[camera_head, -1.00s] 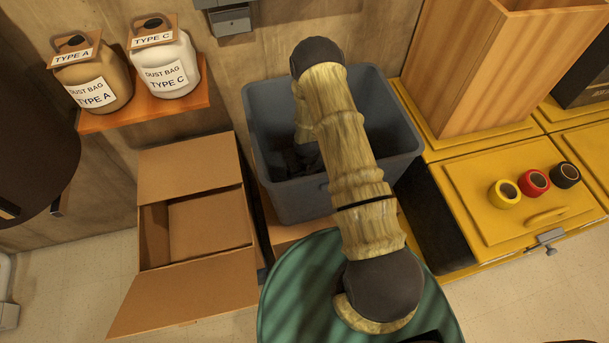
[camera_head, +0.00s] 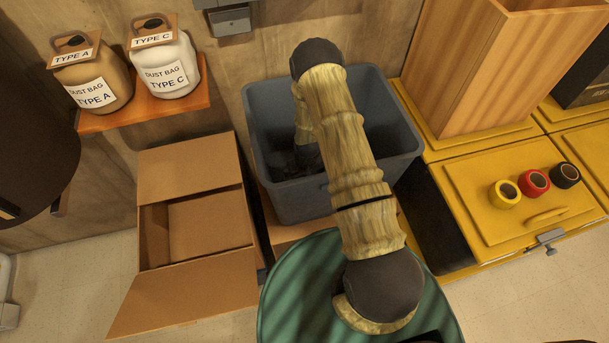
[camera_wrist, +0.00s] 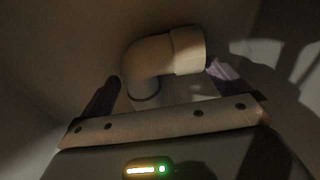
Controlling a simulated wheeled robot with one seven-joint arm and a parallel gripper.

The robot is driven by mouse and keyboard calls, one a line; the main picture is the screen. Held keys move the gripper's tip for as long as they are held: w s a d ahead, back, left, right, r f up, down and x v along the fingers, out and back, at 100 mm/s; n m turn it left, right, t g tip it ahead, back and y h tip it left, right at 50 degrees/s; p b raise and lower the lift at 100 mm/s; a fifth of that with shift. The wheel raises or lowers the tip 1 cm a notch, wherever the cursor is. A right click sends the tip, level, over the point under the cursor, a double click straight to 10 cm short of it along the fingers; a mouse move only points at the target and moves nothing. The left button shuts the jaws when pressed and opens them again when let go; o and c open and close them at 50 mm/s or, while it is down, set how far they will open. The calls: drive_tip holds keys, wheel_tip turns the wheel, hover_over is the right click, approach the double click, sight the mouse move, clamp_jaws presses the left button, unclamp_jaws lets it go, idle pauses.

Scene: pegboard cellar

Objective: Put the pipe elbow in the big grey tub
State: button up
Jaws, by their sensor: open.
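The big grey tub (camera_head: 400,142) stands against the wall behind my arm, with its top open. My arm bends over its rim and my wrist reaches down inside. In the head view my gripper is hidden in the shade of the tub and behind my arm. In the wrist view my gripper (camera_wrist: 163,86) is open, with a finger on each side. The pale pipe elbow (camera_wrist: 160,58) shows just beyond and between the fingers, inside the tub. I cannot tell whether it touches a finger or the tub floor.
An open cardboard box (camera_head: 190,180) stands left of the tub. Yellow cabinets (camera_head: 480,215) with tape rolls and a tall wooden bin (camera_head: 480,70) stand right. A green round top (camera_head: 300,290) is in front. A small purple thing (camera_wrist: 222,69) shows by the right finger.

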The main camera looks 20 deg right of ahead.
wheel_tip(320, 180, up, 11)
drive_tip(key=s, duration=0.1)
drive_tip(key=shift+s+r, duration=0.15)
drive_tip(key=shift+s, duration=0.1)
drive_tip(key=shift+d, duration=0.1)
idle(0.4)
drive_tip(key=s+r, duration=0.7)
drive_tip(key=r, duration=0.6)
drive_tip(key=s+r+m+t, duration=0.1)
drive_tip(key=s+r, duration=0.7)
drive_tip(key=r, duration=0.5)
drive_tip(key=shift+r, duration=0.4)
drive_tip(key=shift+c, duration=0.4)
